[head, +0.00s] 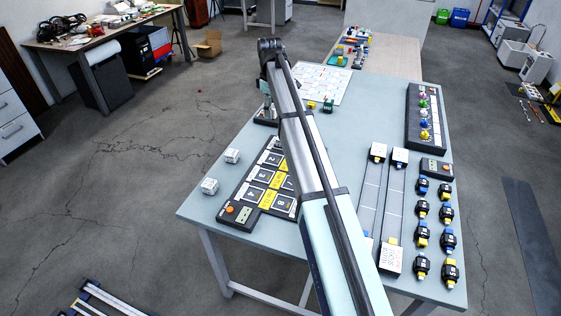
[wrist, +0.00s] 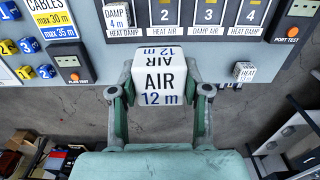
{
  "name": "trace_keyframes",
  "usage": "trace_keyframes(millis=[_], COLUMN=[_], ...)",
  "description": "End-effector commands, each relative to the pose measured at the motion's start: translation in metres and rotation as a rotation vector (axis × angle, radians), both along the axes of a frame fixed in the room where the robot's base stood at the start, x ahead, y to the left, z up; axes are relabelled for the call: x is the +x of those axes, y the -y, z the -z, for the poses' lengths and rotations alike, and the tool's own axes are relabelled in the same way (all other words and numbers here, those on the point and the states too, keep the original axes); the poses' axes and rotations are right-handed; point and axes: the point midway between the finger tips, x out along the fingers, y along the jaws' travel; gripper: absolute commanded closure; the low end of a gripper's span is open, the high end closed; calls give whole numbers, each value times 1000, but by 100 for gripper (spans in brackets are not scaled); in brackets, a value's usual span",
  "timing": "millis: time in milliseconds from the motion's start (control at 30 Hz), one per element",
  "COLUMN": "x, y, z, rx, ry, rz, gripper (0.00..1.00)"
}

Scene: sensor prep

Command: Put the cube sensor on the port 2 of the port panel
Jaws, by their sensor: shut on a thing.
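In the wrist view my gripper (wrist: 161,88) is shut on a white cube sensor (wrist: 161,72) printed "AIR 12 m", one finger on each side. The cube is over the table edge, in front of the dark port panel (wrist: 230,28) and apart from it. Port 2 (wrist: 164,14) is an empty numbered place with a "HEAT AIR" label, behind the cube and at the top of the view. A "DAMP 4 m" cube (wrist: 117,15) stands on the place left of it. In the head view the port panel (head: 236,200) is partly covered by my arm.
A "HEAT 13 m" cube (wrist: 244,71) lies right of the held cube. The head view shows two loose white cubes, one farther back (head: 232,156) and one nearer (head: 210,186), by the left table edge.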

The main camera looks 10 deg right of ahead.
Motion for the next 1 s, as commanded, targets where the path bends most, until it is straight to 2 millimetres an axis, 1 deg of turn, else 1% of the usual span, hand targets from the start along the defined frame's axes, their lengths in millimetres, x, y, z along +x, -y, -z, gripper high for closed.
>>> trace_keyframes(millis=[33, 167, 267, 300, 600, 700, 800, 1000], x=[-9, -12, -12, -12, -12, -11, -11, -10], y=[0, 0, 0, 0, 0, 0, 0, 0], z=[3, 18, 39, 49, 120, 139, 151, 161], rx=[0, 0, 0, 0, 0, 0, 0, 0], ry=[-4, -13, -15, -17, -15, -14, -13, -12], rz=[2, 8, 10, 10, 9, 9, 9, 9], gripper=[88, 88, 88, 88, 88, 88, 88, 88])
